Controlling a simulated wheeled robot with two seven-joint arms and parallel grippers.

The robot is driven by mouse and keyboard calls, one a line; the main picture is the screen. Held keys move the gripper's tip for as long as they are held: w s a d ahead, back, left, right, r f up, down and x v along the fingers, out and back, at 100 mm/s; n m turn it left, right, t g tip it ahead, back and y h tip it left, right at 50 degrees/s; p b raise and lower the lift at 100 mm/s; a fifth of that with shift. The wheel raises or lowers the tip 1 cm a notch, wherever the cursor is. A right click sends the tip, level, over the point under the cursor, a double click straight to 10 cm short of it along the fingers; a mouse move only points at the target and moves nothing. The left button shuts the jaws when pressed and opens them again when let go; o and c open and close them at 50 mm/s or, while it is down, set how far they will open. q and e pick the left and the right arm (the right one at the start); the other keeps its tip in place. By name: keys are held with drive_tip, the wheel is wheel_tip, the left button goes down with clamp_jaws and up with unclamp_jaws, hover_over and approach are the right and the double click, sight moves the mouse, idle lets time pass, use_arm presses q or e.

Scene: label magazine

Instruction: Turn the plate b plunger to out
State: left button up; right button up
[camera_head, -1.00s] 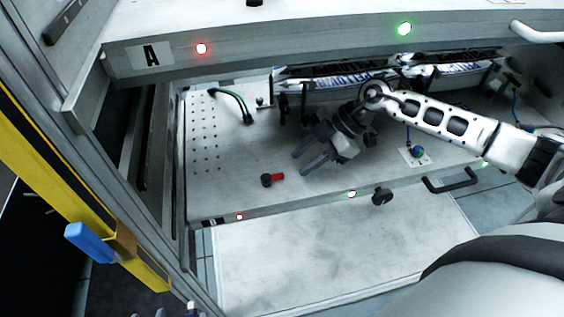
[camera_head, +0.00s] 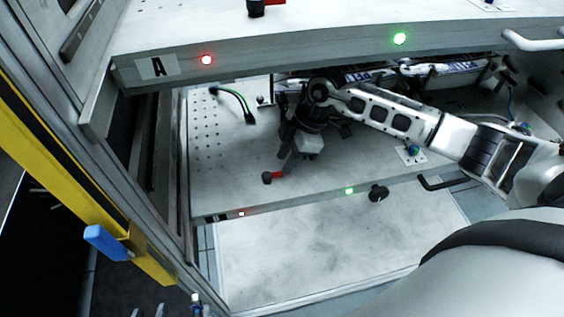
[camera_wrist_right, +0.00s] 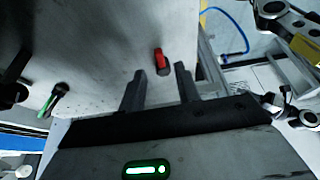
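The lower plate (camera_head: 215,185), below the plate labelled A, carries a plunger (camera_head: 277,175) with a black knob and a short red lever pointing right. My right gripper (camera_head: 289,165) is over this plate, its fingers pointing down close to the red lever. In the right wrist view the right gripper's fingers (camera_wrist_right: 160,72) stand apart with nothing held between them. The red plunger (camera_wrist_right: 161,60) shows just beyond the fingertips, between their lines; I cannot tell whether they touch it. My left gripper is not in view.
The upper plate marked A (camera_head: 158,67) overhangs the lower plate, with a red and a green light on its edge. A green-black cable (camera_head: 238,102) lies behind left. A black knob (camera_head: 378,193) sticks out of the lower plate's front edge.

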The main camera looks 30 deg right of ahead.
sight(279, 173)
drive_tip(key=shift+x, duration=1.7)
clamp_jaws()
